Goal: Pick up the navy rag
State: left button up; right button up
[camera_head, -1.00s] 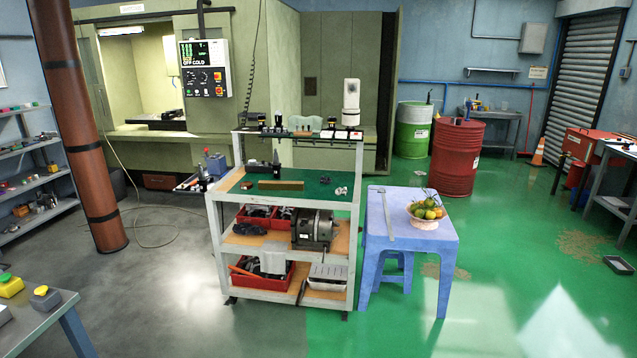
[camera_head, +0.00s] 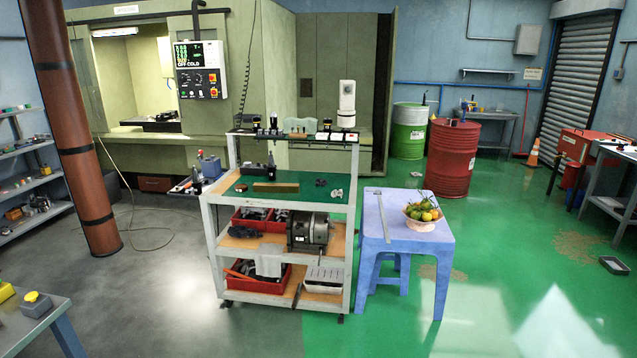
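A dark, crumpled cloth (camera_head: 245,231) lies at the left front of the middle shelf of the tooling cart (camera_head: 283,202). It looks dark blue to black and is likely the navy rag, but it is small in view. Neither of my grippers is in view.
A grey motor-like machine (camera_head: 309,232) sits right of the dark cloth. A blue plastic table (camera_head: 440,246) with a fruit bowl (camera_head: 421,224) stands close to the cart's right side. The floor in front of the cart is clear. A workbench corner (camera_head: 38,317) is at lower left.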

aim_at(322, 183)
jog(key=i+l+u, duration=0.2)
jog(key=i, duration=0.3)
jog(key=i+l+u, duration=0.25)
jog(key=i+l, duration=0.2)
jog(key=i, duration=0.05)
